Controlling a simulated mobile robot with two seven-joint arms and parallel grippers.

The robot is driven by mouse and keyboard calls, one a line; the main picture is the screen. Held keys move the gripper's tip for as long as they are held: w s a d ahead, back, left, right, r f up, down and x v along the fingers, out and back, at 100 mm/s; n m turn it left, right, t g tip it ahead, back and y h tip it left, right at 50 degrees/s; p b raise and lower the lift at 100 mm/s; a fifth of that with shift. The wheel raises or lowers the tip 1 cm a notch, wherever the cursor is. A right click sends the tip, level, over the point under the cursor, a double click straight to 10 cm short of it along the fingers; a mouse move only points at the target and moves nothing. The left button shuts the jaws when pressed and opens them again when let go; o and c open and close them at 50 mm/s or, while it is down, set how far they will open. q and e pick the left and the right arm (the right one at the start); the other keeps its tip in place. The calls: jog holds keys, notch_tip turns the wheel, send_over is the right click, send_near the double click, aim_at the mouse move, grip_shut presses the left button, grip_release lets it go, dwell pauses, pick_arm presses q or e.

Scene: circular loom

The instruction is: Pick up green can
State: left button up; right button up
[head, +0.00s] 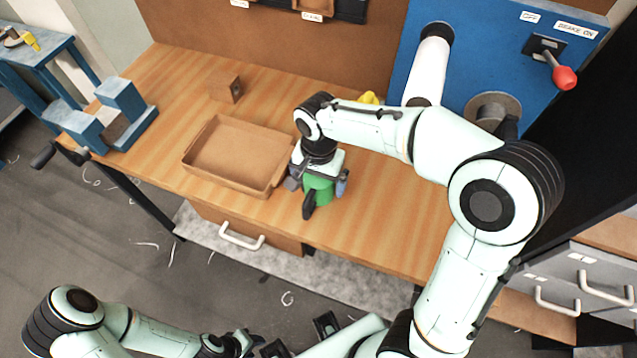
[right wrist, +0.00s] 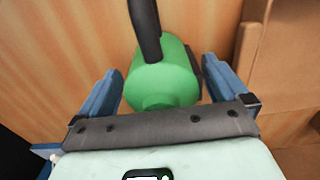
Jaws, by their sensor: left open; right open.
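The green can (head: 318,190) stands on the wooden workbench, just right of the brown tray, and has a dark handle or spout at its front. My right gripper (head: 317,179) is over it from above, its fingers on either side of the can. In the right wrist view the green can (right wrist: 162,80) lies between the two blue fingers of the open right gripper (right wrist: 165,92), with a gap at the left finger. The gap at the right finger is partly hidden by a dark part. My left gripper (head: 258,347) is low at the bottom of the head view, away from the bench.
The brown tray (head: 235,155) is beside the can. A wooden block (head: 225,89) sits behind it. A blue vise (head: 118,112) is at the bench's left end. A yellow object (head: 369,98) shows behind my right arm. A blue panel with a red-knobbed lever (head: 564,77) stands at the back right.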

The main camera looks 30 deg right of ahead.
jog(key=shift+f, duration=0.25)
jog(key=c, duration=1.2)
jog(key=shift+r, duration=0.1)
pick_arm(q)
jog(key=w+r+p, duration=0.1)
jog(key=r, duration=0.1)
jog(key=w+r+p, duration=0.2)
jog(key=shift+r, duration=0.1)
pick_arm(e)
notch_tip(320, 180, up, 20)
jog(key=shift+f, duration=0.1)
